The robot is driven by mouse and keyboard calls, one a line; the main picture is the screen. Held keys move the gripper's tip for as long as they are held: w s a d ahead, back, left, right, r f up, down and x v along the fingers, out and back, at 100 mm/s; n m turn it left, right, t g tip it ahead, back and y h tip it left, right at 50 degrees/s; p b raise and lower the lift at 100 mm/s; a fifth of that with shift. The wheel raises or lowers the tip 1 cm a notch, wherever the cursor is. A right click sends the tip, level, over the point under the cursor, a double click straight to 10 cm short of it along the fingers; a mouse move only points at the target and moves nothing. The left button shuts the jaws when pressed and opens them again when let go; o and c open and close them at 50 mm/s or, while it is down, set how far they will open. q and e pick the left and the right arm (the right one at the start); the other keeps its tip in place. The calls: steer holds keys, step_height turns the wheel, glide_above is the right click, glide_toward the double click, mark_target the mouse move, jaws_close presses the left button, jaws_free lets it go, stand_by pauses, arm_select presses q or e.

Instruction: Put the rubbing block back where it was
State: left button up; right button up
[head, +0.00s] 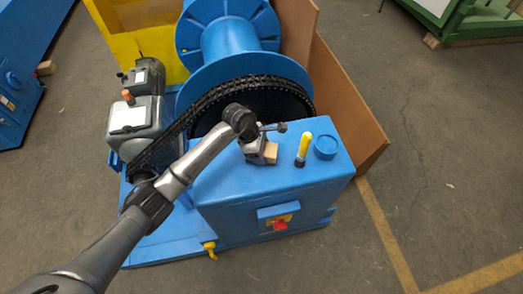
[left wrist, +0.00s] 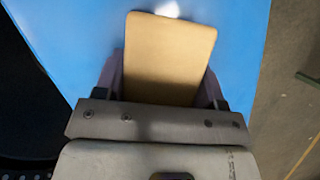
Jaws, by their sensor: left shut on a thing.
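The rubbing block is a small tan block (head: 270,153), held over the top of the blue cabinet (head: 235,188). My left gripper (head: 262,149) is shut on it, one finger on each side. In the left wrist view the block (left wrist: 170,52) fills the space between the fingers, with the blue top behind it. I cannot tell whether the block touches the cabinet top. My right gripper is not in view.
A yellow-handled tool (head: 303,148) stands upright right of the gripper, beside a round blue cap (head: 325,147). A black chain (head: 215,98) runs around the big wheel behind, down to the grey motor (head: 137,115). A red switch (head: 280,226) sits on the cabinet front.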

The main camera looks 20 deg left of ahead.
arm_select(q)
steer(key=shift+f, duration=0.1)
steer(key=shift+f, duration=0.15)
steer(key=o, duration=1)
steer(key=shift+c, duration=0.2)
steer(key=shift+r, duration=0.3)
steer(key=p+v, duration=0.1)
steer(key=v, duration=0.9)
steer(key=shift+a+r, duration=0.1)
steer(key=shift+r, duration=0.05)
steer(key=shift+v, duration=0.8)
